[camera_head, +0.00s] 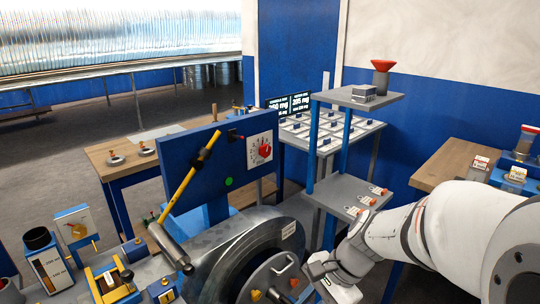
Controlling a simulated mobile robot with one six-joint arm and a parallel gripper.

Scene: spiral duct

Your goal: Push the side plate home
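A grey round plate (268,277) is at the side face of the large grey drum (232,252), at the bottom centre. I take it to be the side plate. It carries a dark bar handle and small orange and yellow knobs, and the picture's lower edge cuts it off. I cannot tell whether it sits flush or stands off the drum. My gripper (326,272) is just right of the plate, at the end of my white arm from the right. Its fingers are small and partly hidden, so I cannot tell whether they are open or touch the plate.
A blue panel (215,160) with a red-marked dial (260,149) and a yellow lever (190,175) rises behind the drum. A grey-shelved blue stand (345,190) holds small tagged parts behind my gripper. A wooden bench (455,160) is at the right. Open floor lies at the left.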

